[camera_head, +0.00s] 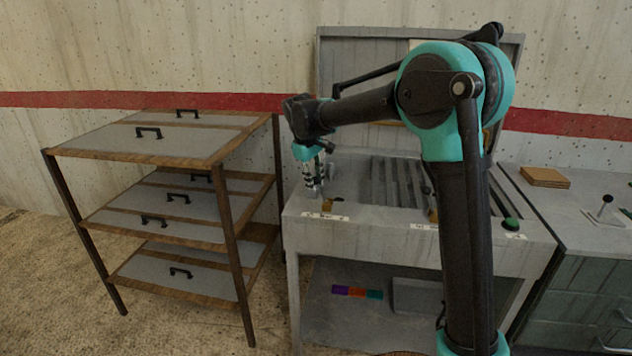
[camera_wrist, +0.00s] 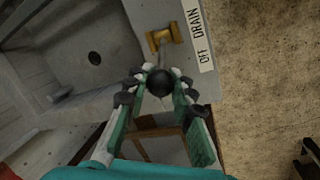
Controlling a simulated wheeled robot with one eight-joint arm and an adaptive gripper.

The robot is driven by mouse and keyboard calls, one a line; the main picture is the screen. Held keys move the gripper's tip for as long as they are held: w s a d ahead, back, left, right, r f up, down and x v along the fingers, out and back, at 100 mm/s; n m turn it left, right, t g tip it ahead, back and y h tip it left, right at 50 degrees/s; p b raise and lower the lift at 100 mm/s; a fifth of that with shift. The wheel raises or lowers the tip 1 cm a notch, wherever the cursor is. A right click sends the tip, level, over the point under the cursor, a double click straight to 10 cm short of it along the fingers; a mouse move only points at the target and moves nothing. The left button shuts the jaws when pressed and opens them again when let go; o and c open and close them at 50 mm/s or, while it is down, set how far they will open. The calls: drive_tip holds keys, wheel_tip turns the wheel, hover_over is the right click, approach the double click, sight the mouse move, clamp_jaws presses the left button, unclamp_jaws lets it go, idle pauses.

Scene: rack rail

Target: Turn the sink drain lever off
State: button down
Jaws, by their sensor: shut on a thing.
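The drain lever has a brass base (camera_wrist: 164,37) beside the sink and a thin rod that ends in a black ball knob (camera_wrist: 160,82). My gripper (camera_wrist: 162,79) is shut on the black knob, with a finger on each side of it. A white label (camera_wrist: 201,40) reading "OFF DRAIN" lies beside the brass base. In the head view my gripper (camera_head: 314,185) points down at the left front corner of the sink unit (camera_head: 390,222). The brass base (camera_head: 327,204) shows just below it there, and the knob is hard to make out.
The sink basin (camera_wrist: 75,78) with a dark drain hole (camera_wrist: 94,58) lies left of the lever in the wrist view. A wooden shelf unit (camera_head: 225,190) stands left of the sink unit. A green knob (camera_head: 510,224) is at its right front; a counter (camera_head: 570,205) adjoins on the right.

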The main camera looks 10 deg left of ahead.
drive_tip(key=shift+a, duration=0.15)
drive_tip(key=c, duration=1.3)
unclamp_jaws()
drive_tip(key=shift+o, duration=0.2)
drive_tip(key=v, duration=1.2)
